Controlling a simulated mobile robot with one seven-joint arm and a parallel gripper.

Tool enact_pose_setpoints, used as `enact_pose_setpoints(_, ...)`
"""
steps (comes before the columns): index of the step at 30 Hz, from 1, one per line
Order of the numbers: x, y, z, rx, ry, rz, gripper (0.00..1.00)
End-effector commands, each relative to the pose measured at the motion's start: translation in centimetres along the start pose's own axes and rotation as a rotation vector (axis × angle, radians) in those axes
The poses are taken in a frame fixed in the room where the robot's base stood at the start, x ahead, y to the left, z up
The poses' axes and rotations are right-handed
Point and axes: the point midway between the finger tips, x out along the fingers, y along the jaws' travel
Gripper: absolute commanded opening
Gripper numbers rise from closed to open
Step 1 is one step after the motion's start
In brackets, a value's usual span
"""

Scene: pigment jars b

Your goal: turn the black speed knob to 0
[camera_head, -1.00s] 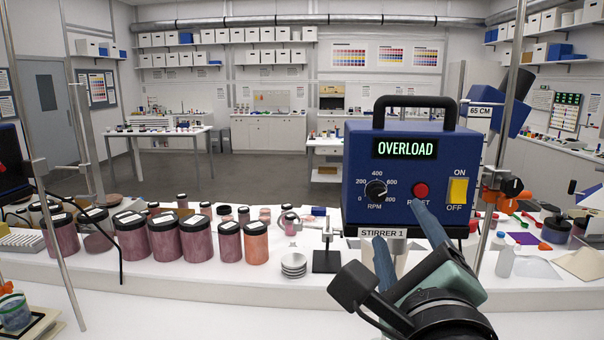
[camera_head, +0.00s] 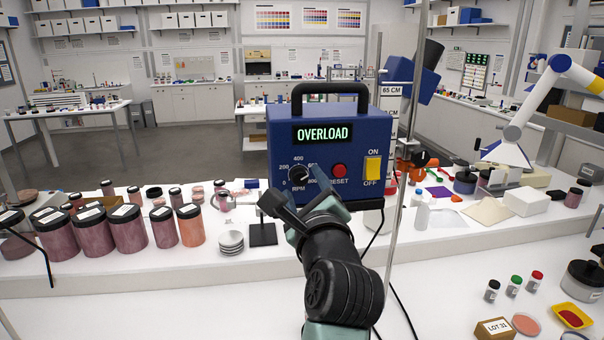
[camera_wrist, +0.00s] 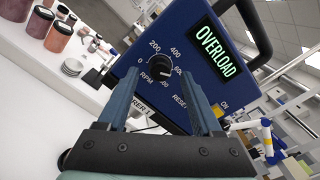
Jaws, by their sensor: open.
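The blue stirrer unit (camera_head: 275,150) stands on the bench, its green display (camera_head: 322,134) reading OVERLOAD. Its black speed knob (camera_head: 298,174) sits low on the left of the front panel, inside a scale from 0 to 800. The knob also shows in the wrist view (camera_wrist: 158,68), with a white mark I cannot read exactly. My gripper (camera_wrist: 159,78) is open and points at the panel. Its two blue fingers lie either side of the knob in the wrist view. Contact cannot be told. In the head view a finger partly covers the panel right of the knob.
The red reset button (camera_head: 339,170) and yellow ON/OFF switch (camera_head: 372,168) are right of the knob. A metal stand rod (camera_head: 405,160) rises to the right. Several pigment jars (camera_head: 127,229) stand left, with stacked white dishes (camera_head: 231,242) nearer the unit.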

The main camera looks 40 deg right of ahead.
Motion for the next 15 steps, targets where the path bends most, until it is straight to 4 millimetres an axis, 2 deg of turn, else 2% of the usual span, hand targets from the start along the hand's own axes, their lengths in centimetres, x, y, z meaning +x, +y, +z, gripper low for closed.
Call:
enact_pose_setpoints(6, 1.5, -0.1, 0.0, 0.000, 0.001, -0.001, 0.67)
enact_pose_setpoints(15, 1.6, 0.0, 0.0, 0.000, 0.000, -0.001, 0.67)
